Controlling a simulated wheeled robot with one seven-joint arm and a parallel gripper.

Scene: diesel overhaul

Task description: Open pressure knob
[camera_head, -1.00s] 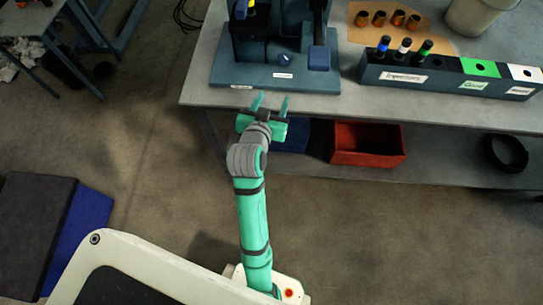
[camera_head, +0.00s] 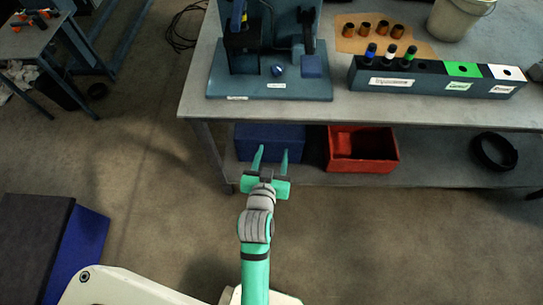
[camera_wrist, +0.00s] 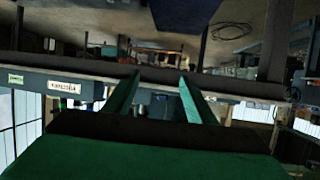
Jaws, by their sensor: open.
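The blue-grey test stand (camera_head: 225,83) stands on the workbench, upper middle of the head view. A small round blue knob (camera_head: 278,70) sits low on the front of the stand; I cannot tell if it is the pressure knob. My gripper (camera_head: 271,156) is open and empty, its two green fingers pointing at the bench from in front of its edge. It is apart from the stand and knob. In the wrist view my fingers (camera_wrist: 160,80) are spread with nothing between them; the knob cannot be made out there.
The workbench (camera_head: 400,108) edge lies ahead of my gripper. A labelled rack (camera_head: 437,84) with several injectors stands right of the stand. On the lower shelf are a blue box (camera_head: 285,137) and a red bin (camera_head: 361,163).

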